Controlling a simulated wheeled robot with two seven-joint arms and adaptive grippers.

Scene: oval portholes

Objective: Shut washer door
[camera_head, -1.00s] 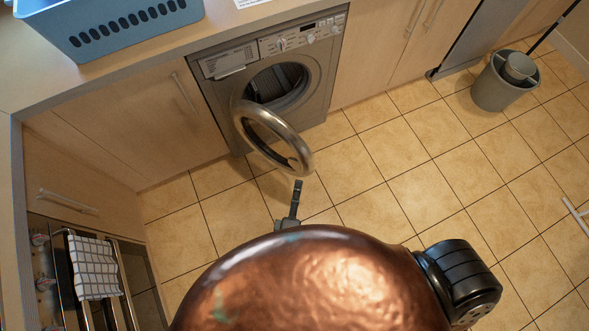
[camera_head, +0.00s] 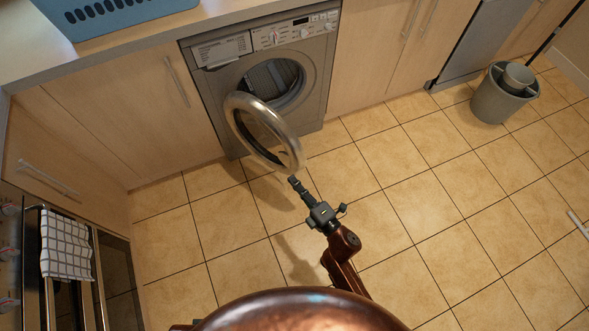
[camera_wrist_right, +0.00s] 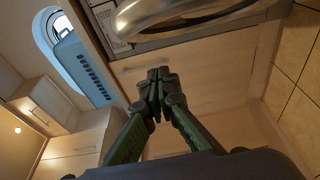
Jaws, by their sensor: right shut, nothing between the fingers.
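The grey washer (camera_head: 310,112) stands under the counter, with its round drum opening (camera_head: 272,78) showing. Its round door, a shiny metal ring (camera_head: 292,148) around a glass, stands open, swung out in front of the machine. My right gripper (camera_head: 293,181) is shut and empty, its tip just below the door's lower edge in the head view; I cannot tell whether they touch. In the right wrist view the shut fingers (camera_wrist_right: 158,74) point toward the washer, with the door rim (camera_wrist_right: 170,14) above them and a gap between in the picture. My left gripper is not in view.
A blue basket (camera_head: 110,12) sits on the counter (camera_head: 40,70). An oven with a checked towel (camera_head: 66,246) is at the left. A grey bucket (camera_head: 498,98) with a mop stands at the right. The tiled floor (camera_head: 400,170) right of the door is clear.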

